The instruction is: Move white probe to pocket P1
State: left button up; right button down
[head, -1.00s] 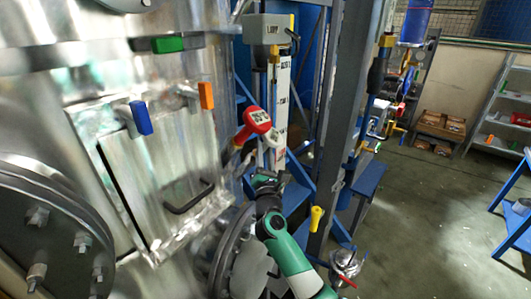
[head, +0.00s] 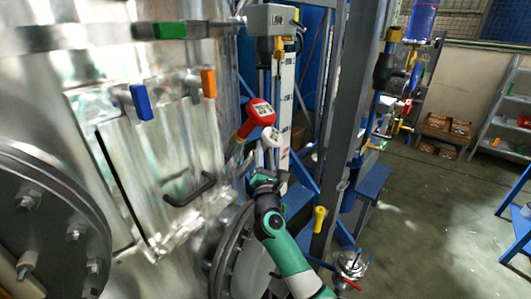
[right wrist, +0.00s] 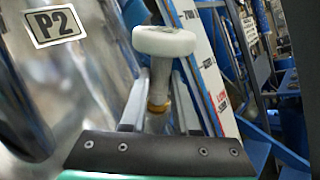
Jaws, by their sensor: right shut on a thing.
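The white probe (head: 271,137) has a round white head and stands roughly upright above my right gripper (head: 264,180), beside the steel vessel. In the right wrist view its white head (right wrist: 164,42) fills the top centre, with a grey stem and a brass collar below. My right gripper (right wrist: 158,112) is shut on the stem, one finger on each side. The lower end of the probe is hidden. A label P2 (right wrist: 55,26) shows on the metal behind, to the left. I cannot make out pocket P1. My left gripper is out of view.
A white scale board (head: 287,105) stands to the right. The vessel carries a black handle (head: 190,192) and a blue lever (head: 141,102). The floor at right is largely clear.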

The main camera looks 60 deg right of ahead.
jog(key=c, duration=0.6)
grip_release()
jog(key=shift+a+f, duration=0.1)
jog(key=v, duration=1.1)
jog(key=shift+s+a+f, duration=0.1)
jog(key=shift+s+a, duration=0.05)
dwell(0.4)
